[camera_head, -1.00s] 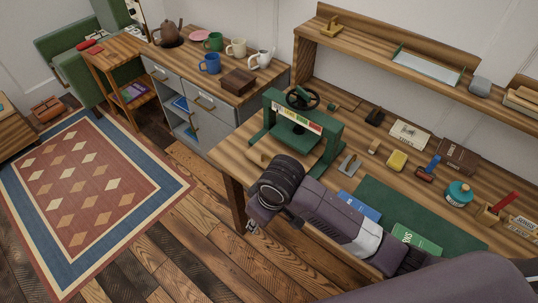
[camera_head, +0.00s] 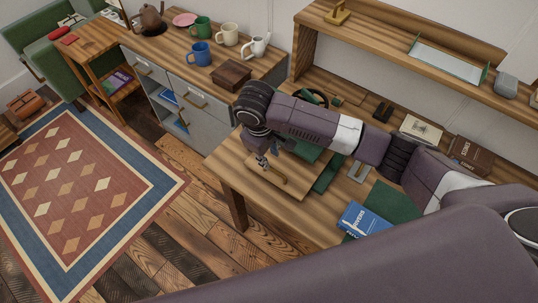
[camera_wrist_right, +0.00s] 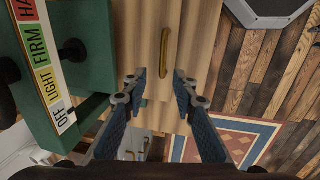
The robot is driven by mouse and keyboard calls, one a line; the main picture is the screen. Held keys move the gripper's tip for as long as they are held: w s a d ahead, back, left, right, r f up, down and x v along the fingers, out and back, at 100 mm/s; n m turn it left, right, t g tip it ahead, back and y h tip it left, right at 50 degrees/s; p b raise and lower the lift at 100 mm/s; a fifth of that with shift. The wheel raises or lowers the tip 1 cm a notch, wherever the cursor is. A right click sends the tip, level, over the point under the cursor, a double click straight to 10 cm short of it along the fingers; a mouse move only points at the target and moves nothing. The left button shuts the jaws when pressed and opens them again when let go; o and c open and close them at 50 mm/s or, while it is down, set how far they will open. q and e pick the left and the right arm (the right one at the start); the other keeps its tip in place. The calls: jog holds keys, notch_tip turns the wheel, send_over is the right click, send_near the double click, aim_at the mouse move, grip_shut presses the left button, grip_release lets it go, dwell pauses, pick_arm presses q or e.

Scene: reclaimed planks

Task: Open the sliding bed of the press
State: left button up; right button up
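The press is green; in the head view its frame (camera_head: 327,176) is largely hidden behind my right arm. In the right wrist view its green side (camera_wrist_right: 88,38) fills the left, with a coloured strength scale. The sliding bed (camera_head: 290,181) is a pale wooden board with a brass handle (camera_head: 270,179) at its front. The wrist view shows the board (camera_wrist_right: 140,35) and the handle (camera_wrist_right: 164,50) up close. My right gripper (camera_head: 263,161) hangs just above the handle. Its fingers (camera_wrist_right: 160,75) are apart and empty, with the handle beyond the tips. My left gripper is out of view.
A blue book (camera_head: 364,220) lies on a green mat (camera_head: 393,203) on the workbench. A grey cabinet (camera_head: 205,125) with mugs and a wooden box (camera_head: 231,75) stands to the left. A shelf (camera_head: 400,45) runs behind. Open floor and a rug (camera_head: 85,195) lie front left.

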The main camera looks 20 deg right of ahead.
aim_at(273, 170)
jog(key=f, duration=0.3)
jog(key=d+f, duration=0.1)
jog(key=shift+s+f+p, duration=0.35)
jog(key=shift+s+p, duration=0.05)
jog(key=shift+w+f, duration=0.35)
jog(key=shift+f, duration=0.5)
jog(key=c, duration=0.6)
grip_shut()
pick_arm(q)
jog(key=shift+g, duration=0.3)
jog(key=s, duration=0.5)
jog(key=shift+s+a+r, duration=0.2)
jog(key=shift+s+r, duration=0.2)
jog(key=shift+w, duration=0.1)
